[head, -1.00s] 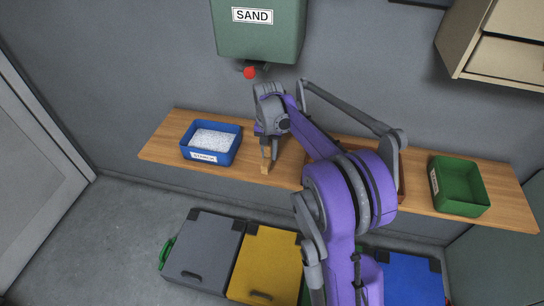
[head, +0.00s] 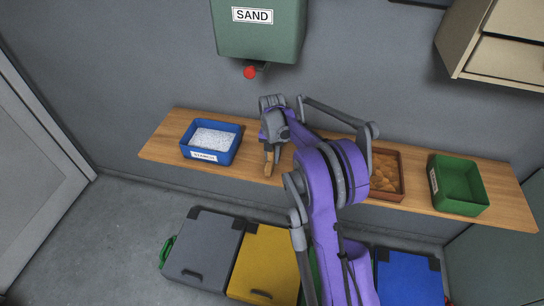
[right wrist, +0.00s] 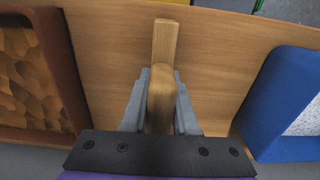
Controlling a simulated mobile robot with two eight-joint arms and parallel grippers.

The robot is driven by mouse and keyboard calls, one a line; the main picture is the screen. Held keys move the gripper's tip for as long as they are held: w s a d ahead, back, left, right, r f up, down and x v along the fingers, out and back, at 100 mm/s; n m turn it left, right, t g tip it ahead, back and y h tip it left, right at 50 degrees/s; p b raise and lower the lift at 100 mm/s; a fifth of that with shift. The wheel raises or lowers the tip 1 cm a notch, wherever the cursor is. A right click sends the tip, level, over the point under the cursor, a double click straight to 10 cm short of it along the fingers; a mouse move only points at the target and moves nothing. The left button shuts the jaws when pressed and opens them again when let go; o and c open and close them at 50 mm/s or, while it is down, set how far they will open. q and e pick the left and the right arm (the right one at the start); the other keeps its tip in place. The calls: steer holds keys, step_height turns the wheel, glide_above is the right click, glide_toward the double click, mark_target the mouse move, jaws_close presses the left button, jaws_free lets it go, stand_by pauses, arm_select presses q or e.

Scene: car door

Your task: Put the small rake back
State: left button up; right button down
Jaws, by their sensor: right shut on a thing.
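My right gripper (head: 270,157) is over the wooden shelf, between the blue tray and the brown tray. It is shut on a light wooden piece (head: 268,170), which looks like the small rake. In the right wrist view, the gripper (right wrist: 161,98) has its grey fingers on both sides of the wooden piece (right wrist: 165,42), whose bar-like end sticks out past the fingertips. No rake teeth can be made out. I cannot tell whether the piece touches the shelf. My left gripper is not in view.
The wooden shelf (head: 160,149) carries a blue tray (head: 228,157) of white grains, a brown tray (head: 401,178) with brown rippled contents, and an empty-looking green tray (head: 460,203). A green SAND hopper (head: 258,38) with a red knob hangs above. Coloured bins (head: 203,250) stand below.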

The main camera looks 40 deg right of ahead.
steer(key=shift+f, duration=0.15)
steer(key=c, duration=0.7)
jaws_free()
